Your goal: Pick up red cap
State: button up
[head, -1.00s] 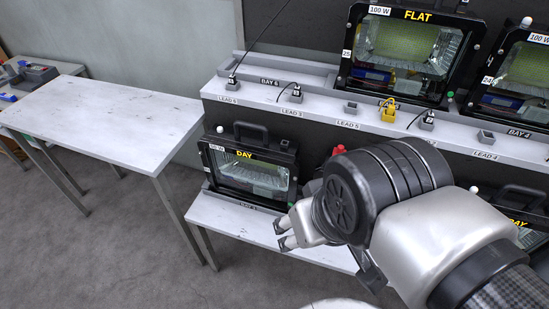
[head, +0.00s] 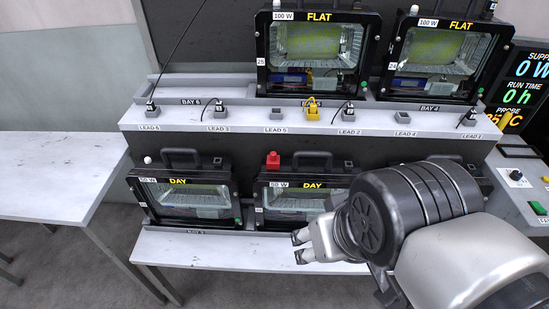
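The red cap (head: 273,160) sits on the top left corner of a black floodlight housing (head: 258,205) marked DAY and 50 W, on the lower shelf. My gripper (head: 297,246) is in front of and below that housing, near the lower shelf's front edge, and points left. It is apart from the cap, which is above and slightly left of it. The two fingertips show with a gap between them and nothing in it. My arm hides the right part of the lower row.
Another DAY housing (head: 186,198) stands to the left. Two FLAT housings stand on the upper shelf, above a ledge (head: 240,117) with several lead sockets. A yellow connector (head: 313,105) sits there. A bare table (head: 55,170) is at left, a control panel (head: 520,180) at right.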

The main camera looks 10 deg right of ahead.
aim_at(273, 160)
jog(key=i+l+u, duration=0.15)
jog(key=i+l, duration=0.65)
